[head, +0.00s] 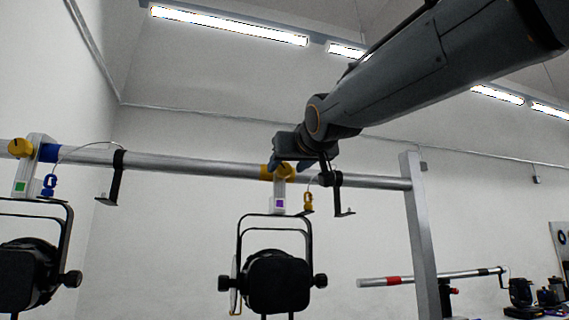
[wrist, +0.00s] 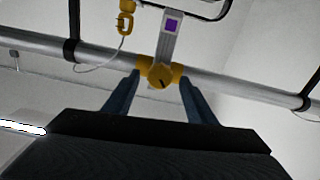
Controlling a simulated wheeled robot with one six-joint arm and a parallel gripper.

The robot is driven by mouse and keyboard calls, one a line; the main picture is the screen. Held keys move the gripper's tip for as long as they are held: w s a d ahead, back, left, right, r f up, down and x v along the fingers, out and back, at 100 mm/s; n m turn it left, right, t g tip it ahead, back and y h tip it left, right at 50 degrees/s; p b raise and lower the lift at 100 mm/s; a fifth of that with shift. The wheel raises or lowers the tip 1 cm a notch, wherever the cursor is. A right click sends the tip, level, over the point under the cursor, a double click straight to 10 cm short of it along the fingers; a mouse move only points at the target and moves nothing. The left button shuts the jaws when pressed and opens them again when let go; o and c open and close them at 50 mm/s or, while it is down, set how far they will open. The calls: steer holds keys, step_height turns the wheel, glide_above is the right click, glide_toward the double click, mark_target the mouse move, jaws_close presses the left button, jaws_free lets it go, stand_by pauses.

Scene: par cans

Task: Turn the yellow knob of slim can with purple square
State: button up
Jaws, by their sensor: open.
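A can (head: 277,282) hangs by its yoke from the horizontal pipe, with a purple square (head: 279,203) on its pale clamp. The clamp and purple square (wrist: 172,25) also show in the wrist view. The yellow knob (wrist: 160,76) with a dark slot mark sits on the clamp at the pipe. My gripper (wrist: 158,80) is open, one blue-grey finger on each side of the knob. Contact cannot be told. In the head view my gripper (head: 291,164) is at the pipe and partly covers the knob (head: 276,171).
Another can (head: 30,275) with a green square (head: 19,187) and yellow knob (head: 20,148) hangs at the left. The pipe (head: 190,162) runs to a grey post (head: 420,230). Black brackets and a yellow safety clip (head: 308,201) hang nearby. Equipment stands at lower right.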

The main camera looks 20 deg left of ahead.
steer(key=shift+p+x, duration=0.4)
steer(key=shift+x, duration=0.95)
steer(key=shift+c, duration=0.2)
steer(key=c, duration=1)
steer(key=m+b, duration=0.2)
steer(key=b, duration=0.1)
steer(key=shift+f+m, duration=0.15)
steer(key=shift+m, duration=0.15)
steer(key=shift+m+b, duration=0.75)
steer(key=shift+m, duration=0.25)
steer(key=shift+r, duration=0.2)
steer(key=o, duration=1)
steer(key=shift+o, duration=0.2)
